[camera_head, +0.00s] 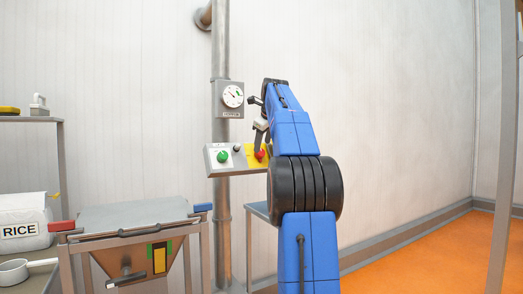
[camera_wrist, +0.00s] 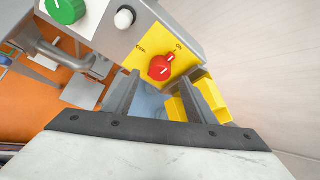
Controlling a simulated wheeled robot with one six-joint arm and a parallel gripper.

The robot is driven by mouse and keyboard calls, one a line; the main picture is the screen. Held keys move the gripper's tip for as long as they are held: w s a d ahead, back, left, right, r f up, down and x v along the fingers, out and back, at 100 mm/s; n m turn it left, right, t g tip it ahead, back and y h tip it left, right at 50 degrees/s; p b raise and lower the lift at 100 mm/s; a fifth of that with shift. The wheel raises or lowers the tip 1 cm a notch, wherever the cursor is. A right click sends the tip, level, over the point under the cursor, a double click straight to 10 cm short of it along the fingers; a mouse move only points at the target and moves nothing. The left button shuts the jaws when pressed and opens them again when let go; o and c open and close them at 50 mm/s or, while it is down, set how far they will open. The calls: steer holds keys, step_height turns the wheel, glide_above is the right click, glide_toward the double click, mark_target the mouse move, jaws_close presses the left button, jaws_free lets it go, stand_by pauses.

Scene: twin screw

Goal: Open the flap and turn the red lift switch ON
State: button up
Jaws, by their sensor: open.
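The red lift switch (camera_wrist: 162,67) is a round knob on a yellow plate (camera_wrist: 183,57) at the end of a grey control box. OFF and ON are printed beside it; which one it points to is too small to tell. The switch shows uncovered. Yellow pieces (camera_wrist: 179,108) stand below the plate near the right finger; I cannot tell whether they are the flap. My gripper (camera_wrist: 165,84) is open and empty, its fingers on either side of the switch in the picture. In the head view the switch (camera_head: 260,155) is just below my gripper.
A green knob (camera_head: 222,156) and a white button (camera_head: 236,148) sit left on the same box. A round gauge (camera_head: 233,97) is above on the grey pipe (camera_head: 221,55). A hopper (camera_head: 132,216) and a RICE container (camera_head: 22,229) stand lower left.

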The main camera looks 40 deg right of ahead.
steer(key=v, duration=1.2)
steer(key=shift+a, duration=0.1)
steer(key=s+a+f+n+g+y, duration=0.1)
steer(key=s+a+f+n, duration=0.3)
steer(key=a+f+n, duration=0.75)
steer(key=s+a+f+n+y, duration=0.2)
steer(key=s+a+f+n, duration=0.25)
steer(key=a+f, duration=0.8)
steer(key=s+a+f+n, duration=0.5)
steer(key=s+a+f, duration=0.1)
steer(key=f, duration=0.4)
steer(key=s+a+f+n+g+y, duration=0.1)
steer(key=s+a+f+n, duration=0.5)
steer(key=s+f, duration=0.3)
steer(key=s+a+f+n, duration=0.6)
steer(key=s+f, duration=0.1)
steer(key=f, duration=0.3)
steer(key=shift+s+a+f+g, duration=0.2)
steer(key=shift+a+f+g, duration=0.05)
steer(key=shift+f+g, duration=0.15)
